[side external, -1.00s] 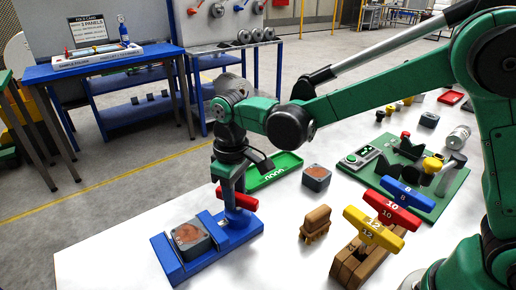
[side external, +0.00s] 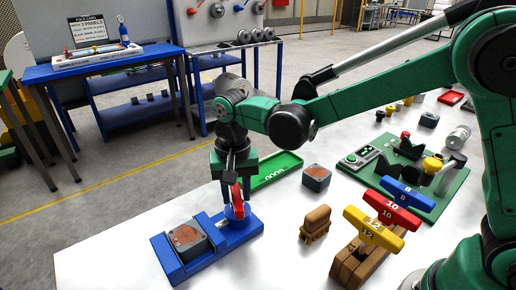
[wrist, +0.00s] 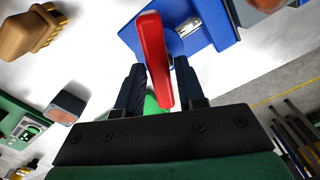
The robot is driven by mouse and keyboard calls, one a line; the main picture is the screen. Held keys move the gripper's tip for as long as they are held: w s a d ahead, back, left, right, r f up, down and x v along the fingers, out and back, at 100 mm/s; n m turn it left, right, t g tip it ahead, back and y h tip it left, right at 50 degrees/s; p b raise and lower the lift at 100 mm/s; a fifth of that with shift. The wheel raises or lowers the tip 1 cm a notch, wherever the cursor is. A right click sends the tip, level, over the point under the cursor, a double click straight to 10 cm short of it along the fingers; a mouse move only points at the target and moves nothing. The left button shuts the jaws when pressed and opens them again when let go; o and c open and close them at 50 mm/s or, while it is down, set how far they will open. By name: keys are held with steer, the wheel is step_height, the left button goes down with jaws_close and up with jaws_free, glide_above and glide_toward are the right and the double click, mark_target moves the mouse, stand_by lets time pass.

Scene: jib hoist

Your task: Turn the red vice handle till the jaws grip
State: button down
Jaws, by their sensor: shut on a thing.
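The blue vice (side external: 180,258) lies on the white table at the front left, with a grey block with a brown top (side external: 188,240) between its jaws. The red vice handle (side external: 237,202) is at the vice's right end and stands roughly upright in the side view. My gripper (side external: 232,188) is over that end with its fingers around the handle. In the wrist view the red handle (wrist: 155,62) runs between the two dark fingers of my gripper (wrist: 156,80), and the blue vice (wrist: 205,25) is behind it. Whether the jaws press the block cannot be told.
A wooden brush (side external: 315,224) and a second brown-topped block (side external: 316,178) stand right of the vice. A green tray (side external: 277,170) lies behind it. Yellow, red and blue T-handled tools (side external: 373,230) stand in a wooden rack at the front right.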

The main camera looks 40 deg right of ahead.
mark_target(237, 193)
steer(key=shift+m, duration=1.2)
steer(key=c, duration=0.7)
jaws_free()
steer(key=shift+d, duration=0.1)
steer(key=shift+r, duration=2.8)
